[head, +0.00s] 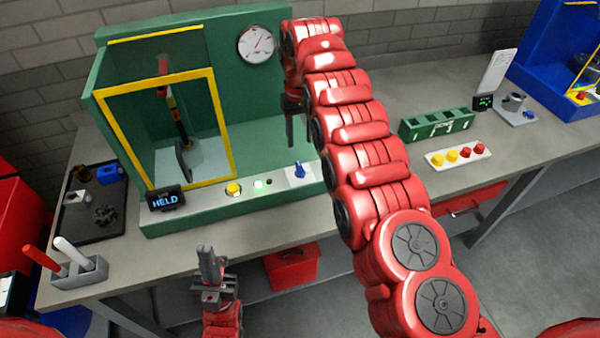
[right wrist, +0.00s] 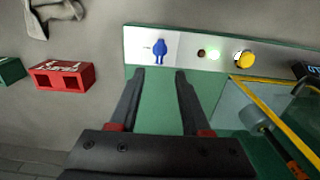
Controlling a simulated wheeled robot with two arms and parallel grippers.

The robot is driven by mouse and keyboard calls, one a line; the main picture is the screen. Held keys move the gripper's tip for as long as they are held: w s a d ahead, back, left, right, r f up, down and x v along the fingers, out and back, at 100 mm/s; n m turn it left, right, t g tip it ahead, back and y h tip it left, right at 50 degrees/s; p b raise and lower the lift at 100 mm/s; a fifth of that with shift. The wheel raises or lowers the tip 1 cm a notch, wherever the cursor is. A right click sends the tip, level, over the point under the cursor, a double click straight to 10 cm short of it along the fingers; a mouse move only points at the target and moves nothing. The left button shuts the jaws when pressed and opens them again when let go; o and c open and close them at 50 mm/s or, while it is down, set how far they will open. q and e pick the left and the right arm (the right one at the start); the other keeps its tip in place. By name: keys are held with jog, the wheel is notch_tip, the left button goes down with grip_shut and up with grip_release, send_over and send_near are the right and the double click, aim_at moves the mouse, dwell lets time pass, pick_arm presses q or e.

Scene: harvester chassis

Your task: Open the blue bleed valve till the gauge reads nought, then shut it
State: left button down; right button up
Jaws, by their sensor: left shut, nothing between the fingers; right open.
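The blue bleed valve (head: 299,171) is a small blue handle on a white plate at the right end of the green rig's front ledge. It also shows in the right wrist view (right wrist: 160,48), just beyond the fingertips and between their lines. My right gripper (head: 291,138) is open and empty above and behind the valve, not touching it. The fingers also show in the right wrist view (right wrist: 157,80). The round white gauge (head: 256,44) is on the rig's back panel; its needle is too small to read. My left gripper (head: 206,250) is shut and empty in front of the bench.
The green rig (head: 206,203) has a yellow-framed guard (head: 226,130), a yellow button (head: 233,188), a lit green lamp (head: 260,184) and a display reading HELD (head: 166,198). A red block (right wrist: 62,77) lies beside the rig. A dark tray (head: 88,225) is at left.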

aim_at(300, 166)
notch_tip(300, 166, down, 2)
jog(key=shift+a+f+b, duration=0.1)
jog(key=shift+b, duration=0.35)
jog(key=shift+f+p, duration=0.1)
jog(key=shift+p, duration=0.7)
jog(key=f+p, duration=0.1)
jog(key=f, duration=0.2)
jog(key=f+p, duration=0.1)
jog(key=f, duration=0.2)
jog(key=shift+d+f, duration=0.2)
jog(key=shift+f, duration=0.2)
jog(key=shift+a+f, duration=0.1)
jog(key=shift+f, duration=0.4)
grip_shut()
